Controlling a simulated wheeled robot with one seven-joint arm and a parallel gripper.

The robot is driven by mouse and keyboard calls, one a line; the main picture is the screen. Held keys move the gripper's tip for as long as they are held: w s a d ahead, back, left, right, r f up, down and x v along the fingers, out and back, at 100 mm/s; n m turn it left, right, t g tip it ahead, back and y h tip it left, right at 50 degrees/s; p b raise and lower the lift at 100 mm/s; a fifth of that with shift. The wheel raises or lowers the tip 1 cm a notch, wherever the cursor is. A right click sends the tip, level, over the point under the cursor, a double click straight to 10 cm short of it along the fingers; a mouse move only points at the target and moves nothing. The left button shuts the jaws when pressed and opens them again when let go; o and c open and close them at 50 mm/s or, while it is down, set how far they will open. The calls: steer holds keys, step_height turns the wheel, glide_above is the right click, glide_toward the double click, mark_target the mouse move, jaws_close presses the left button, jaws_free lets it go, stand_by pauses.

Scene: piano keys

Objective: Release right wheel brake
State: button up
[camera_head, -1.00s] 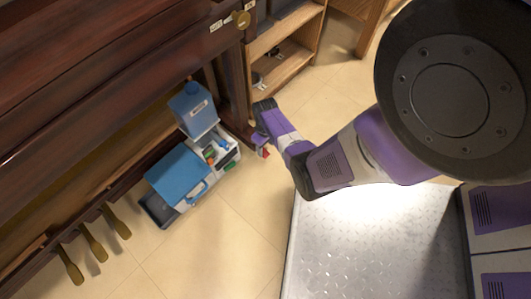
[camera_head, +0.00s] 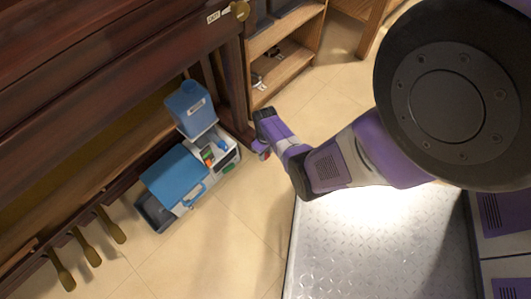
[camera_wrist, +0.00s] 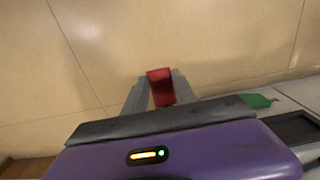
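A small red tab (camera_wrist: 161,87), which looks like a brake lever, sits between the two grey fingers of my gripper in the wrist view. The fingertips lie close along both sides of it; I cannot tell whether they press on it. In the head view my gripper (camera_head: 262,149) points down at the floor by the right end of the piano (camera_head: 110,60), with a bit of red at its tip. The right wheel itself is not clearly visible; the piano's right leg (camera_head: 237,105) stands just left of my arm.
A cleaning caddy (camera_head: 222,158) with a blue jug (camera_head: 190,108) and a blue-lidded box (camera_head: 174,176) stands left of my gripper, close to the piano. A wooden shelf (camera_head: 288,65) stands behind. The tiled floor (camera_head: 235,230) in front is clear.

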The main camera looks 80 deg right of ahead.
steer(key=shift+w+d+r+g+y+b, duration=0.15)
steer(key=shift+w+r+g+y+b, duration=0.1)
steer(key=shift+g+y+b, duration=0.45)
jaws_close()
steer(key=shift+r+g, duration=0.25)
steer(key=shift+g, duration=0.35)
steer(key=o, duration=1.1)
jaws_free()
steer(key=shift+o, duration=0.2)
steer(key=shift+r, duration=0.1)
step_height(320, 180, up, 20)
steer(key=p, duration=1.2)
